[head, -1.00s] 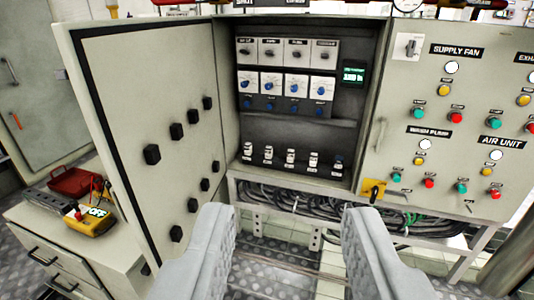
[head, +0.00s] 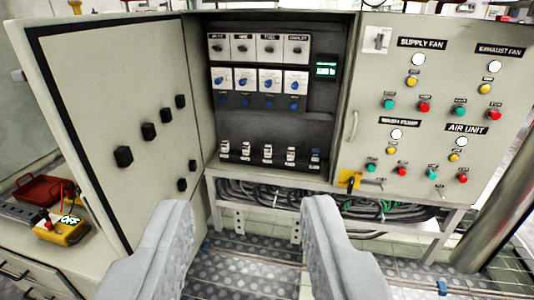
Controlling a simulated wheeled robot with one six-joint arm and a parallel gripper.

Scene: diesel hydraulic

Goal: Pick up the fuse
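Several small white fuses stand in a row along the bottom of the open cabinet, one of them a fuse (head: 268,152) near the middle of the row. The rightmost fuse (head: 315,156) looks bluish or darker than the others. I cannot tell which fuse the task means. My gripper (head: 252,215) is open and empty, its two grey fingers wide apart. It is in front of and below the fuse row in the picture, apart from it.
The cabinet door (head: 120,125) stands open at the left. A control panel (head: 430,110) with buttons is at the right. Bundled cables (head: 270,190) run below the cabinet. A yellow meter (head: 65,228) and red tray (head: 42,190) lie on the left bench.

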